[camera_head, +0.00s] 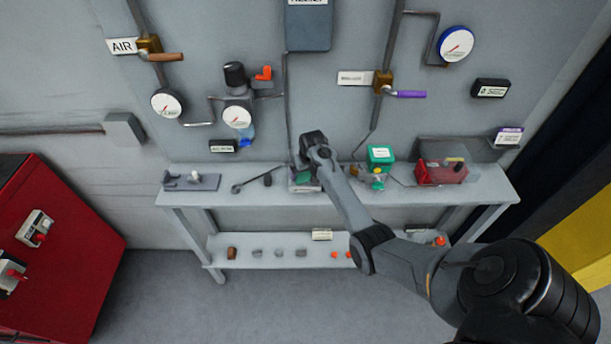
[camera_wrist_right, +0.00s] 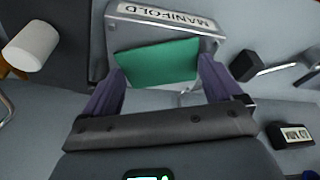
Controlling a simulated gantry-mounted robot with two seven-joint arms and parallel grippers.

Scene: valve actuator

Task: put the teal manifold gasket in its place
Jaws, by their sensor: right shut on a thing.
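The teal manifold gasket (camera_wrist_right: 158,63) is a flat, roughly rectangular sheet between the two fingers of my right gripper (camera_wrist_right: 161,82), which is shut on it. The gasket is over the grey block labelled MANIFOLD (camera_wrist_right: 162,16) and covers much of its face, slightly askew to it. I cannot tell whether it touches the block. In the head view my right gripper (camera_head: 308,165) is over the middle of the bench, and a bit of the gasket (camera_head: 303,177) shows beneath it. The manifold block (camera_head: 306,188) is partly hidden there. My left gripper is not in view.
The grey bench (camera_head: 235,182) holds a small grey fixture (camera_head: 190,182) at left, a green box (camera_head: 381,154) and a red bin (camera_head: 441,173) at right. Small parts lie on the lower shelf (camera_head: 215,257). Pipes and gauges fill the wall behind.

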